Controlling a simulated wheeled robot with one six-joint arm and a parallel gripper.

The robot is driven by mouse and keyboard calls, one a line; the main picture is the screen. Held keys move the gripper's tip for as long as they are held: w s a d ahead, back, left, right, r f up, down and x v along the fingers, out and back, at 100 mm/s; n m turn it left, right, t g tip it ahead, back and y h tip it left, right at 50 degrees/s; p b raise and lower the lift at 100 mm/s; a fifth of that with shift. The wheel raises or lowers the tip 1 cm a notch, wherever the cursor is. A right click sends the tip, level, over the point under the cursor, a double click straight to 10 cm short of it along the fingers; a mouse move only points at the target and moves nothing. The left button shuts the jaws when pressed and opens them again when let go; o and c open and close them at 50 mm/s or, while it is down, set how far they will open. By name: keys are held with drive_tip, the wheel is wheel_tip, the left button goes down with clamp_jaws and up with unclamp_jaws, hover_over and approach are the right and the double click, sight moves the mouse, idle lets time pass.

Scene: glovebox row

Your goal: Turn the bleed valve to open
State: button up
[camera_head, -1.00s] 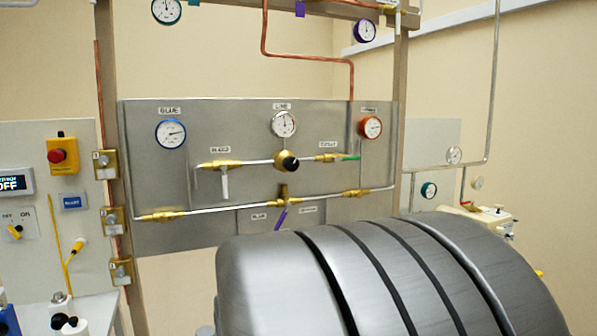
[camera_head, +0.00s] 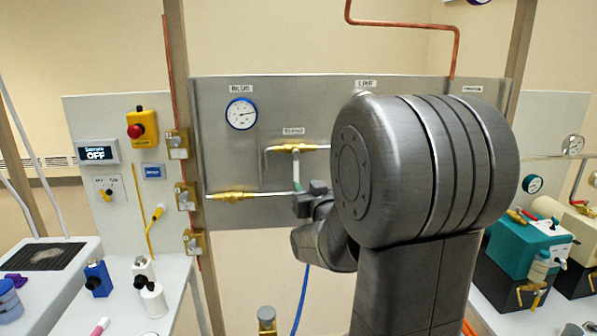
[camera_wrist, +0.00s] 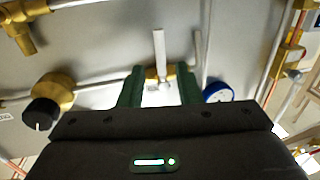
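The bleed valve (camera_head: 290,148) is a brass fitting under a small label on the steel panel. Its pale lever (camera_head: 296,168) hangs down from it, close to vertical. My gripper (camera_head: 300,187) is at the lever's lower end, partly hidden behind my arm. In the wrist view, the lever (camera_wrist: 160,55) appears between the two green fingers of my gripper (camera_wrist: 160,78). The fingers are open, with gaps on both sides of the lever. Whether the lever is within the fingers' depth or beyond the tips is hard to tell.
The steel panel (camera_head: 232,175) carries a blue gauge (camera_head: 241,114) and a lower brass valve (camera_head: 231,196). A black knob (camera_wrist: 40,113) on a brass body is left in the wrist view. A control panel with a red emergency button (camera_head: 135,131) stands to the left.

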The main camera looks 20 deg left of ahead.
sight(297, 175)
drive_tip(key=p+x, duration=0.2)
drive_tip(key=x, duration=0.7)
clamp_jaws()
